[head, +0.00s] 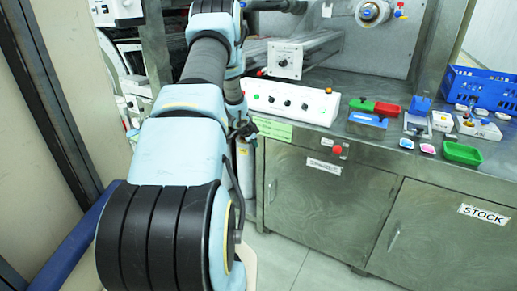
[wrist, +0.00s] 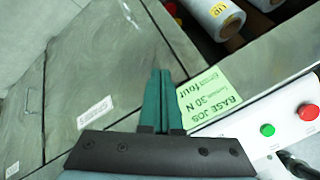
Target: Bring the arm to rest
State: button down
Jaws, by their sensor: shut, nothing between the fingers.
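My arm (head: 175,130) runs through the left half of the head view, from the bottom up to the top edge. My gripper (wrist: 159,75) shows in the wrist view with its two teal fingers together and nothing between them. Its tips are in front of the metal cabinet, beside a green label (wrist: 213,95) reading "BASE JOS" and "30 N". I cannot make out the gripper in the head view.
A white control panel (head: 290,103) with knobs stands on the steel bench. Right of it are red and green blocks (head: 375,107), a green tray (head: 462,153) and a blue basket (head: 482,88). Cabinet doors (head: 325,195) are below. Floor (head: 290,262) shows clear in front.

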jog(key=s+a+r+n+y, duration=0.2)
jog(key=s+a+r+n, duration=0.15)
jog(key=s+r, duration=0.75)
jog(key=s+d+r+n+g, duration=0.1)
jog(key=s+r+n, duration=0.1)
jog(key=s, duration=0.7)
jog(key=s+d+r+n+g, duration=0.1)
jog(key=s+r+n+g, duration=0.1)
jog(key=s, duration=0.8)
jog(key=s+d+r+n+g, duration=0.1)
jog(key=s+r+n, duration=0.3)
jog(key=s, duration=0.6)
jog(key=shift+r+g, duration=0.7)
jog(key=shift+r, duration=0.2)
jog(key=shift+s+n, duration=0.1)
jog(key=shift+n, duration=0.15)
